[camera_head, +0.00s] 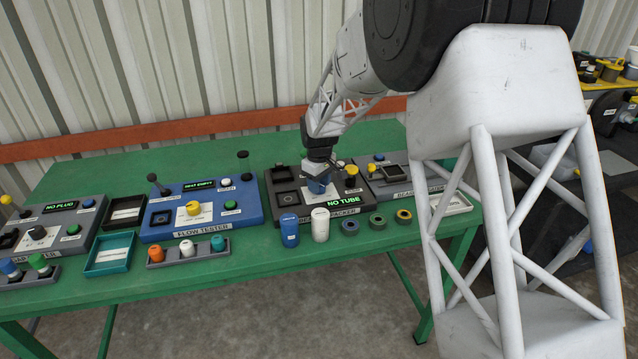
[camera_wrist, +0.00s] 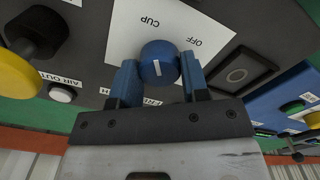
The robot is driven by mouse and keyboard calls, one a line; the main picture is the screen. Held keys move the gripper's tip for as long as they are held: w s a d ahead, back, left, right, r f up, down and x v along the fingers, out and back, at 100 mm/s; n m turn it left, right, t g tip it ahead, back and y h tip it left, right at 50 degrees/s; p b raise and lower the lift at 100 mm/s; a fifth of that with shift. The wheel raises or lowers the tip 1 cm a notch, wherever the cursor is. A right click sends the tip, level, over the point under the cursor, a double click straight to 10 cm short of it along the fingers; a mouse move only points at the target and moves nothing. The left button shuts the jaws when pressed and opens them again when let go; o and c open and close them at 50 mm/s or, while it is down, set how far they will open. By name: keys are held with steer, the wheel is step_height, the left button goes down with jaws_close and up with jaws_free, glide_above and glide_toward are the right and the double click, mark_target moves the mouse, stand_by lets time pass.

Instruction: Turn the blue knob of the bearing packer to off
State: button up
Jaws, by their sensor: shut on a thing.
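The bearing packer (camera_head: 290,205) is a dark box on the green table, with a green "NO TUBE" display and a partly covered name label. Its blue knob (camera_wrist: 158,62) sits on a white plate (camera_wrist: 185,40) printed with upside-down "CUP" and "OFF" in the wrist view. The knob's white line lies near upright in that view; "OFF" is to its upper right. My gripper (camera_wrist: 159,72) is shut on the knob, one blue finger on each side. In the head view my gripper (camera_head: 319,178) comes from above and largely hides the knob.
A yellow knob (camera_wrist: 18,75) and the "AIR OUT" button (camera_wrist: 61,94) are left of my gripper in the wrist view. A blue cylinder (camera_head: 289,230) and a white cylinder (camera_head: 320,225) stand before the packer. The blue flow tester (camera_head: 245,205) is to the left.

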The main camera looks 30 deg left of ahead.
steer(key=shift+m, duration=0.3)
steer(key=m, duration=1.3)
steer(key=shift+d, duration=0.1)
stand_by(0.5)
steer(key=o, duration=0.9)
steer(key=shift+r, duration=3.9)
